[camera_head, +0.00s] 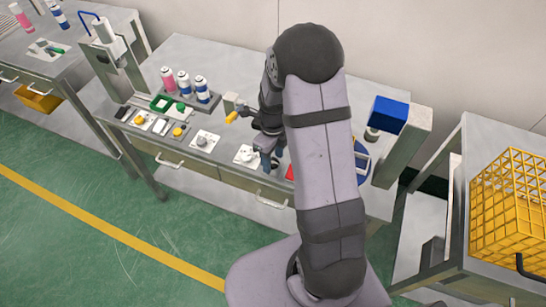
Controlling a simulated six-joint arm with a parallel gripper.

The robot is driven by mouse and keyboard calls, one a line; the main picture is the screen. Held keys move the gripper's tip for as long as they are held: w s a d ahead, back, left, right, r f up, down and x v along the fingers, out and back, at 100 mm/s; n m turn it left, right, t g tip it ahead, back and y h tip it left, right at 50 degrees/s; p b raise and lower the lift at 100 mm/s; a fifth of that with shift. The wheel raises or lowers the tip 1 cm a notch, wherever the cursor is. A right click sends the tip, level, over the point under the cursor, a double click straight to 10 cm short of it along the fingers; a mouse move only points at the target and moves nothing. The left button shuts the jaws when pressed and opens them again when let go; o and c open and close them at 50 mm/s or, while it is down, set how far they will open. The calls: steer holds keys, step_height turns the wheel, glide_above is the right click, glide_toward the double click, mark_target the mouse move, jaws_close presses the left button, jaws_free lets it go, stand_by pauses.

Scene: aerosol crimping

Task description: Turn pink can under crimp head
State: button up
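A pink can (168,79) stands upright at the left end of a row with two white-and-blue cans, in a dark rack on the bench. A blue head (388,114) on a grey post stands at the right end of the bench, with a short dark-and-pale piece below it. A blue round plate (362,172) shows partly below that head; my arm hides its left part. No pink can shows under the head. My gripper (268,166) points down over the middle of the bench, left of my arm. Its fingers are too small and dark to read.
White plates with small parts (204,141) and a green tray (161,102) lie left of my gripper. A tall grey press (108,45) stands at the bench's left end. A yellow wire crate (512,205) is on the right table. Another pink can (20,18) stands far left.

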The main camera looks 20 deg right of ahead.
steer(key=c, duration=0.8)
